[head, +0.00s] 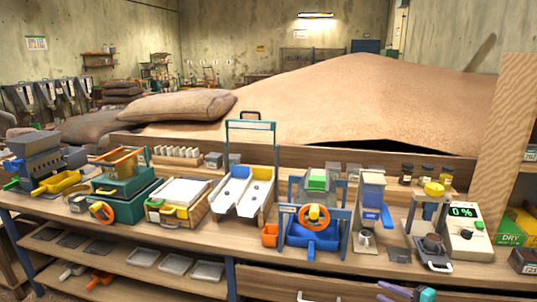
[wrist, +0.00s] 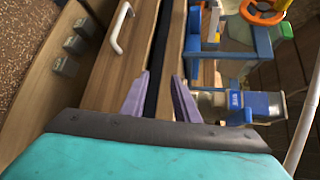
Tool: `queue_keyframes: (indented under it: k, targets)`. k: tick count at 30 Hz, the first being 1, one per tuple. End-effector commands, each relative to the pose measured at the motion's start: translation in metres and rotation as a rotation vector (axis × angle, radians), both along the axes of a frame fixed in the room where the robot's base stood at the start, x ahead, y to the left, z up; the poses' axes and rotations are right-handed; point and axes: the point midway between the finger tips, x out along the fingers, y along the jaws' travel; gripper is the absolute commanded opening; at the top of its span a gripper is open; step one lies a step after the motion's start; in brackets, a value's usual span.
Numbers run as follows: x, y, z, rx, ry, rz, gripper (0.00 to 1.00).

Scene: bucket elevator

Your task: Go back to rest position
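My gripper (wrist: 161,76) has two purple fingers standing apart, with nothing between them. A teal body and dark grey band show behind the fingers in the wrist view. The fingers point toward the wooden bench front, with a dark gap in the wood visible between and beyond them. A purple and teal piece at the bottom edge of the head view (head: 388,291) appears to be the same gripper, low in front of the bench and partly cut off. A white drawer handle (wrist: 120,28) lies beyond the fingers, apart from them.
A lower shelf (head: 130,262) holds trays. A large grain heap (head: 340,100) rises behind.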

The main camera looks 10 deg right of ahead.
Motion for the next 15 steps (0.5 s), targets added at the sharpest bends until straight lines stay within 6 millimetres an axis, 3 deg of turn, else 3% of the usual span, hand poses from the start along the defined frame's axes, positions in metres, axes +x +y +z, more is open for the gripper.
queue_keyframes:
  k: [1, 6, 15]
  targets:
    - [0.007, 0.019, -0.010, 0.004, 0.016, 0.034, 0.28]
    - [0.020, 0.074, -0.041, 0.008, 0.072, 0.132, 0.28]
    - [0.024, 0.173, -0.100, -0.011, 0.190, 0.314, 0.28]
